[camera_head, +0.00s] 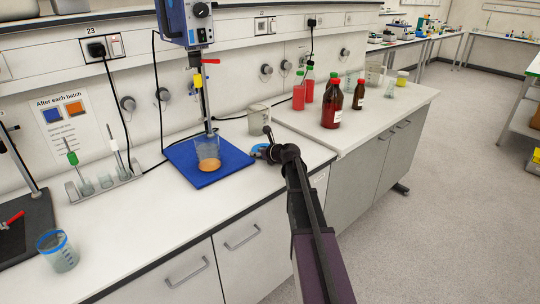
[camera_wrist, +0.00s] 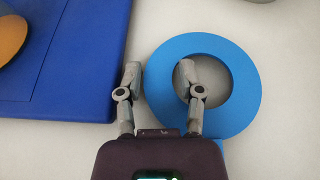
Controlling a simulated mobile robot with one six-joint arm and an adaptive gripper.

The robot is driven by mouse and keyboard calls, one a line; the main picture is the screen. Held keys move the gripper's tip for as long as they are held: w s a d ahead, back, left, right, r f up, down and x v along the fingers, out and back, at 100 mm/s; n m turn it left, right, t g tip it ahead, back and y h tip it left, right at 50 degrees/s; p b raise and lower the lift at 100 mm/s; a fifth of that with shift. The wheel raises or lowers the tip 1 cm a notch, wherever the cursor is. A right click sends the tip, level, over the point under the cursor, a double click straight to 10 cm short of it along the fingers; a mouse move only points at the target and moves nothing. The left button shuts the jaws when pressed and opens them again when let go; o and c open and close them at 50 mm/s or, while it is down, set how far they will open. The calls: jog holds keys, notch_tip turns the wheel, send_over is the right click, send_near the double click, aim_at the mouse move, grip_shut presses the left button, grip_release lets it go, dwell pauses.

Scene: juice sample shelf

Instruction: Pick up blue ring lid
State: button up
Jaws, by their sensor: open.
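The blue ring lid (camera_wrist: 242,77) lies flat on the white bench, just right of the blue mat, in the wrist view. It is a flat ring with a wide round hole and a small tab at its lower edge. It shows only partly in the head view (camera_head: 258,150), beside my gripper (camera_head: 266,140). In the wrist view my gripper (camera_wrist: 160,78) is open, its fingers spread either side of the ring's left band. The right finger shows over the hole and the left finger is outside the ring. I cannot tell how far above the bench the fingertips are.
The blue mat (camera_head: 181,157) holds a beaker (camera_head: 207,150) with orange contents under a stirrer. A plastic jug (camera_head: 259,119) stands behind my gripper. Red and brown bottles (camera_head: 332,104) stand to the right. A blue-rimmed beaker (camera_head: 57,251) stands front left. The front middle bench is clear.

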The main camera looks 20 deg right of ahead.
dwell(0.3)
grip_shut()
jog(key=shift+r, duration=0.1)
notch_tip(320, 180, up, 4)
jog(key=p, duration=0.4)
jog(key=shift+s, duration=0.15)
jog(key=s+a, duration=0.1)
jog(key=s, duration=0.4)
jog(key=s+a, duration=0.1)
jog(key=s, duration=0.4)
jog(key=s+a+p, duration=0.1)
jog(key=s, duration=0.4)
jog(key=shift+s+a+r, duration=0.2)
jog(key=shift+r, duration=0.2)
